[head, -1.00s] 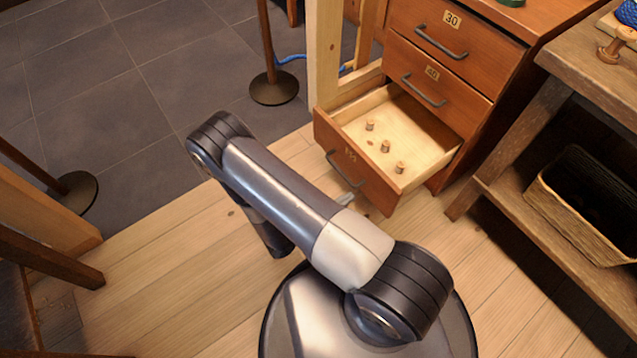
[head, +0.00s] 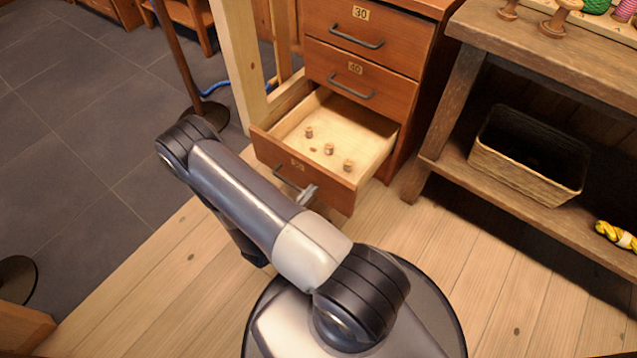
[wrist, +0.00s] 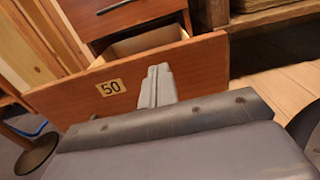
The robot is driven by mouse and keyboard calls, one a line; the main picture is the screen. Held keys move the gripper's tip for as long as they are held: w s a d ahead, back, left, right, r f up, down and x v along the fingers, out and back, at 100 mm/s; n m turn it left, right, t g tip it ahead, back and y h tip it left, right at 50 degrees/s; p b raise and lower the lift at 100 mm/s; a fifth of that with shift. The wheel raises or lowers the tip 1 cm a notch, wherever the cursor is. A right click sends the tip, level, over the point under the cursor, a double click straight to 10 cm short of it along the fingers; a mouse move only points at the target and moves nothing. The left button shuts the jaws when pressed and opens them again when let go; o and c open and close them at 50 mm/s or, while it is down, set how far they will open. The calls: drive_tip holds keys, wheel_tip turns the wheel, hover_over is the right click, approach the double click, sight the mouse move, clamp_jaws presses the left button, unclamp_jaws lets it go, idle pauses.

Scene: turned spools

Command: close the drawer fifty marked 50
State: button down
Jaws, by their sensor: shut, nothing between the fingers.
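The drawer marked 50 (head: 330,187) is the lowest of the cabinet and stands pulled well out. Several small wooden spools lie inside it, among them one at the front right (head: 347,165). Its front with the 50 label also fills the middle of the wrist view (wrist: 200,70). My gripper (head: 308,194) is shut and empty. It is in front of the drawer front, near the right end of the handle; in the wrist view the fingers (wrist: 158,84) overlap the front right of the label. I cannot tell whether they touch it. My arm hides part of the floor below.
Drawers marked 30 (head: 372,32) and 40 (head: 362,80) above are shut. A wooden bench (head: 560,50) with a basket (head: 530,158) on its lower shelf stands to the right. A post on a round base (head: 207,112) stands left. Floor in front is clear.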

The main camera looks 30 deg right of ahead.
sight(325, 175)
drive_tip(key=shift+b+x, duration=0.55)
drive_tip(key=shift+x, duration=1.85)
drive_tip(key=shift+d, duration=0.1)
